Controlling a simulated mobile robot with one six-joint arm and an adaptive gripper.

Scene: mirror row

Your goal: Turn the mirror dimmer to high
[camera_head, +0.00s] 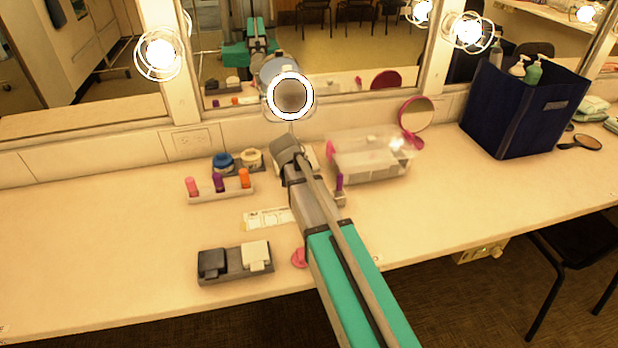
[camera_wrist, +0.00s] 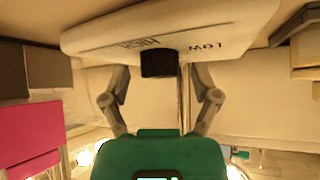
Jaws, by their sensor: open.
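The mirror dimmer (camera_wrist: 95,42) is a pale panel across the top of the wrist view, with upside-down HIGH and LOW labels. HIGH is left of its black knob (camera_wrist: 158,63) and LOW is right of it. The knob's pointer mark is not visible. My gripper (camera_wrist: 160,76) is open, with one finger on each side of the knob and gaps between. I cannot tell how deep the fingertips reach. In the head view my gripper (camera_head: 284,146) is over the back of the counter, and my arm hides most of the dimmer there.
A lit ring mirror (camera_head: 290,95) stands behind my gripper. A clear bin (camera_head: 365,158) and pink hand mirror (camera_head: 417,115) are close on the right. A lipstick tray (camera_head: 222,193) and jars (camera_head: 251,158) are on the left. A dark blue bin (camera_head: 522,105) stands far right.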

